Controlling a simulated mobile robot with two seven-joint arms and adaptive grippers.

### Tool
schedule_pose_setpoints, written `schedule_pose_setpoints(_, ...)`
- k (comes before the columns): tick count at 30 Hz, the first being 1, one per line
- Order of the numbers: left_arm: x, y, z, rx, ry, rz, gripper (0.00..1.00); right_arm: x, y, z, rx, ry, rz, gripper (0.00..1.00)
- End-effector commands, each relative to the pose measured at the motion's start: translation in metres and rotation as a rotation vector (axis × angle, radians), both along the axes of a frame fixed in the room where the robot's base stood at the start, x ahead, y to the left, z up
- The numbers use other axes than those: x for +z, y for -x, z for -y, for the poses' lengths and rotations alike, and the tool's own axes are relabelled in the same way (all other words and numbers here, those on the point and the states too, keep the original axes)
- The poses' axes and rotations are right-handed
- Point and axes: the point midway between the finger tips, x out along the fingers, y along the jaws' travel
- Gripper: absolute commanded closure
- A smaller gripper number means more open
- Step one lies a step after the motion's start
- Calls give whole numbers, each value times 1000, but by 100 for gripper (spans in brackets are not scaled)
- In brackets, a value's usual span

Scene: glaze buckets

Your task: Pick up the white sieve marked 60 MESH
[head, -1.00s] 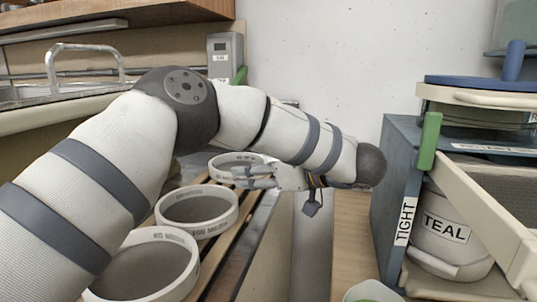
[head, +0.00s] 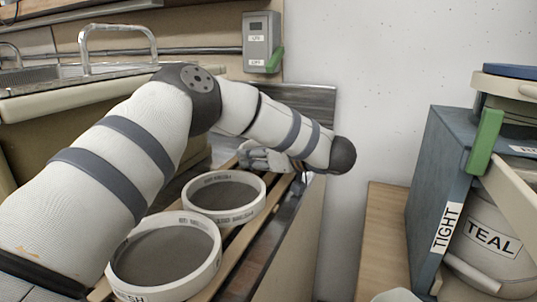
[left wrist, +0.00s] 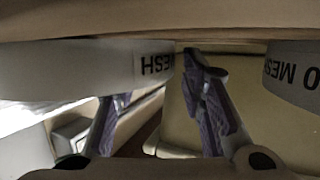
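Two white round sieves with grey mesh show in the head view: a near one (head: 205,275) and one farther back (head: 257,207). My left gripper (head: 268,158) is just beyond the far one, partly behind my arm. In the left wrist view, my left gripper (left wrist: 155,85) has its fingers apart. A white band reading "MESH" upside down (left wrist: 85,70) lies at left, and another ending "0 MESH" (left wrist: 295,75) at right. Contact cannot be told. My right gripper is out of view.
The sieves sit on wooden slats (head: 240,255). A sink counter (head: 60,95) is at left, and a grey switch box (head: 262,42) on the wall. At right stand a blue-grey cabinet (head: 435,175) marked TIGHT and a TEAL bucket (head: 490,262).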

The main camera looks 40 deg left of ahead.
Motion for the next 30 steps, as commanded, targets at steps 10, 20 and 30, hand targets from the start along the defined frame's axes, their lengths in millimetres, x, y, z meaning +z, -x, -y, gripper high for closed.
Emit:
schedule_pose_setpoints(10,0,0,1,-1,0,-1,100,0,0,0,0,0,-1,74)
schedule_pose_setpoints(20,0,0,1,-1,0,-1,100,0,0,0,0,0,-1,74)
schedule_pose_setpoints(30,64,0,1,-1,-1,8,100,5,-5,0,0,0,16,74)
